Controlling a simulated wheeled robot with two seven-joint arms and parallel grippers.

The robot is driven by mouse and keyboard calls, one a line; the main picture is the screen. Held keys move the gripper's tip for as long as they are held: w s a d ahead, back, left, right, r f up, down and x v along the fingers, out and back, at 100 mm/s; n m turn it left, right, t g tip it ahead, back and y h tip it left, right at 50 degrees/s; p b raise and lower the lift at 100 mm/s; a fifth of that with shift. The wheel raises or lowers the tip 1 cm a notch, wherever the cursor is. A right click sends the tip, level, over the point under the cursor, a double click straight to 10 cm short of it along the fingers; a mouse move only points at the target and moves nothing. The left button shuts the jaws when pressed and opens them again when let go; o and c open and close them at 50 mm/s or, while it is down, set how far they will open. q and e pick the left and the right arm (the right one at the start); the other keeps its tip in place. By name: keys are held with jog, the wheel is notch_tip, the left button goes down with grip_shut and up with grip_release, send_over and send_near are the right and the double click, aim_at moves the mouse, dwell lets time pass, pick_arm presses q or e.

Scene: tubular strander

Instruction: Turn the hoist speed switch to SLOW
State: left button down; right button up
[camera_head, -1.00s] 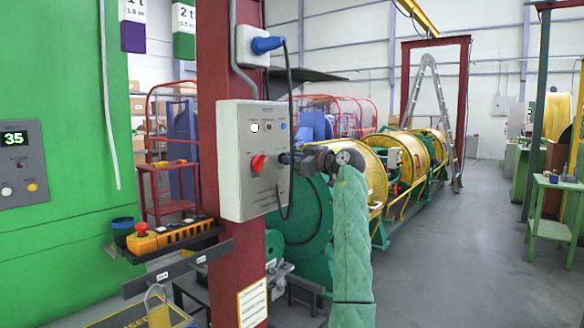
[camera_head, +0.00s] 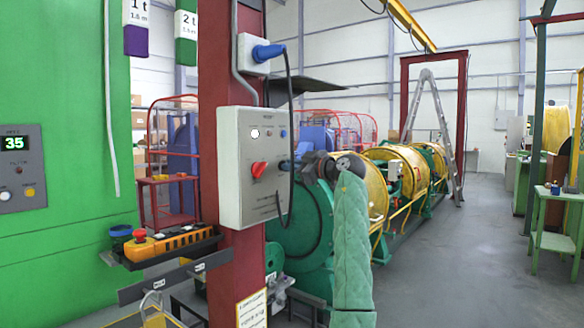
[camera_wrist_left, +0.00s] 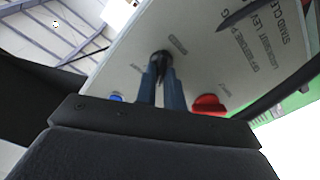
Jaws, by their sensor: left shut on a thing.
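The hoist speed switch (camera_wrist_left: 161,59) is a small black knob on the grey-white control box (camera_head: 240,200), which is fixed to a red column. In the left wrist view the two blue-grey fingers of my left gripper (camera_wrist_left: 162,75) are closed around the knob. In the head view my left gripper (camera_head: 291,165) reaches the right part of the box face, and its fingers hide the knob. The switch's pointing direction cannot be told. A red knob (camera_head: 259,169) sits beside it and also shows in the left wrist view (camera_wrist_left: 209,104). My right gripper is not in view.
A blue plug (camera_head: 268,51) above the box has a black cable (camera_head: 289,95) hanging close to my left gripper. An orange pendant (camera_head: 175,243) with a red button lies on a shelf left of the column. Yellow and green strander machinery (camera_head: 385,185) stands behind.

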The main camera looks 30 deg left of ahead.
pick_arm(q)
jog(key=c, duration=1.5)
grip_release()
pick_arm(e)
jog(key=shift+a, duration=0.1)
